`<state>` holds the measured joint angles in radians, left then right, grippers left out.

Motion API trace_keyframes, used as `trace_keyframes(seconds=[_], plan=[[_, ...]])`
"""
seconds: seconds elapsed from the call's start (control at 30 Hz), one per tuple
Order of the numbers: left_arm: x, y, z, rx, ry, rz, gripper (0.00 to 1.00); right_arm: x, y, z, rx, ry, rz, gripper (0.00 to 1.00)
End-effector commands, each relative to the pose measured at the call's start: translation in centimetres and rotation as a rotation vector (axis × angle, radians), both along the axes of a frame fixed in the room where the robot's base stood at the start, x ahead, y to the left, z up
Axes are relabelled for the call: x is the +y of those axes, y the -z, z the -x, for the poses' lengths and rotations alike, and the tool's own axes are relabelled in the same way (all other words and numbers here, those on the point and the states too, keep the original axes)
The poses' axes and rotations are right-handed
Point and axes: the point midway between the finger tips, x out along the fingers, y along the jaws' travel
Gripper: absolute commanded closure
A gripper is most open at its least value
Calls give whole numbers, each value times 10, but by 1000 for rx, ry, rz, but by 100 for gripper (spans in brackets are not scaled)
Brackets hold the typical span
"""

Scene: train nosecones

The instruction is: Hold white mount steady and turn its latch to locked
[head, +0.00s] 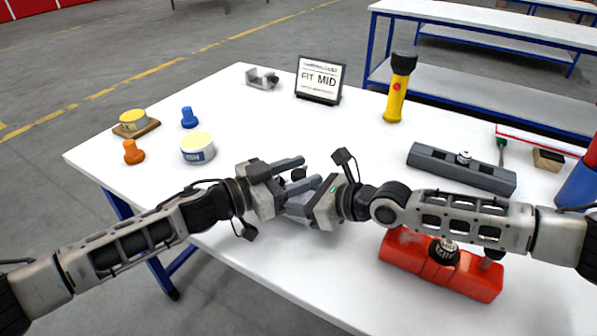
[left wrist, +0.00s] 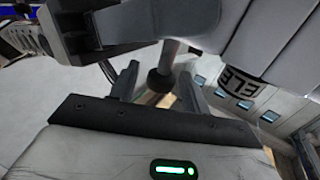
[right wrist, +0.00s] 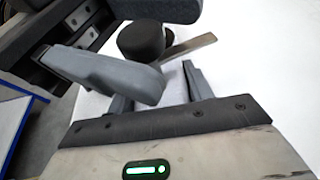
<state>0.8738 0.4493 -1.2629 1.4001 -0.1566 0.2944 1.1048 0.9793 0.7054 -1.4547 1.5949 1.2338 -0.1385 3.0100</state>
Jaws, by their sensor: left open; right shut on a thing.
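Between my two grippers, above the front of the table, is a dark round knob (head: 299,174). In the right wrist view the knob (right wrist: 141,41) has a flat metal lever (right wrist: 188,47) beside it. I take these for the latch on the white mount, whose body is mostly hidden by fingers, so I cannot tell the latch setting. My right gripper (head: 294,197) is shut on the mount. My left gripper (head: 304,170) is open, its fingers on either side of the knob, which also shows in the left wrist view (left wrist: 158,82); contact is unclear.
A red block (head: 440,268) lies close under my right arm, a grey bar (head: 460,168) behind it. A white tin (head: 197,148), blue and orange knobs (head: 189,118) stand left. A sign (head: 319,80) and yellow flashlight (head: 396,98) stand behind. The table's middle is clear.

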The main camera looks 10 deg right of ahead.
Motion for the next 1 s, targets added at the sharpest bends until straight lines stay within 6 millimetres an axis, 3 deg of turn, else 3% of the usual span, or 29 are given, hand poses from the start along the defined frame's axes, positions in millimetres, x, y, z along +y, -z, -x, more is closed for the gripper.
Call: trace_keyframes(seconds=[0.1,0.27,0.3,0.53,1.0], plan=[[0,0,0,0,0,0,53,0,0,0,0,1,0,76],[0,0,0,-1,0,0,95,0,0,0,0,1,0,76],[0,0,0,-1,0,0,97,0,0,0,0,1,0,76],[-1,0,2,1,-53,7,97,0,0,0,0,0,0,76],[-1,-1,1,1,-388,5,97,0,0,0,2,0,-1,76]])
